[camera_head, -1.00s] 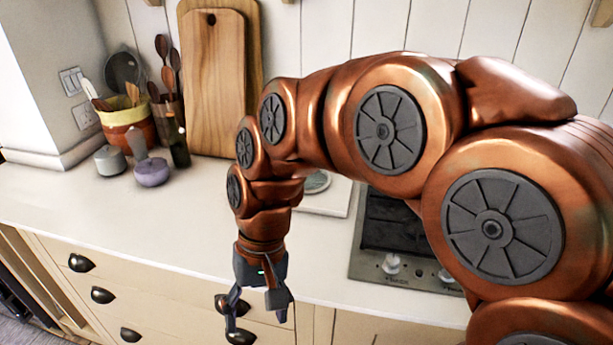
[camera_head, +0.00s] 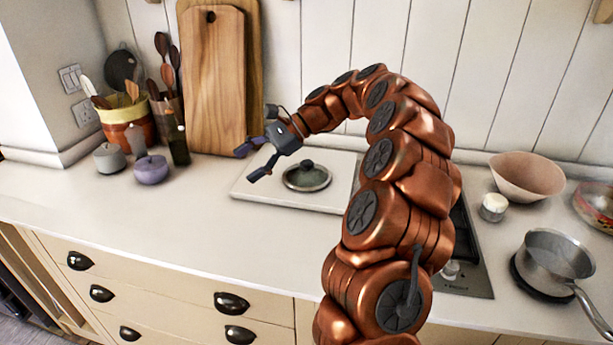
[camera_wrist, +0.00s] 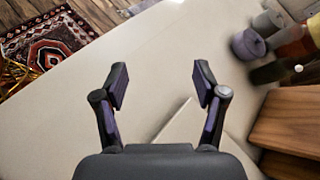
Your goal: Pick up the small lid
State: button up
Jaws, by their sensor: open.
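The small lid (camera_head: 307,176) is glass with a metal rim and a dark knob. It lies flat on a white board (camera_head: 262,195) on the counter in the head view. My gripper (camera_head: 247,164) is open and empty, above the board's left end, to the left of the lid and apart from it. Its fingers point left, away from the lid. In the wrist view my gripper (camera_wrist: 160,80) shows both fingers spread over the bare counter. The lid does not show in the wrist view.
A purple pot (camera_head: 151,170), a grey pot (camera_head: 108,158), a dark bottle (camera_head: 177,145) and a utensil crock (camera_head: 128,125) stand at the left. Cutting boards (camera_head: 215,85) lean on the wall. A stove (camera_head: 470,270) and saucepan (camera_head: 553,262) are at the right. The front-left counter is clear.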

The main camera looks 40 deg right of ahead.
jog(key=w+d+f+m+t, duration=0.3)
jog(key=d+m, duration=0.2)
jog(key=d, duration=0.7)
jog(key=m+t+h, duration=0.2)
jog(key=m+t, duration=0.1)
jog(key=m, duration=0.2)
send_near(312, 163)
jog(key=x, duration=0.4)
jog(key=shift+w+d, duration=0.3)
jog(key=shift+w, duration=0.05)
jog(key=shift+x, duration=0.95)
jog(key=shift+s+a+p+x, duration=0.15)
jog(key=shift+p+x, duration=0.2)
jog(key=shift+x, duration=1.05)
jog(key=shift+s+a+p+x, duration=0.15)
jog(key=shift+p+x, duration=0.15)
jog(key=shift+x, duration=1.1)
grip_shut()
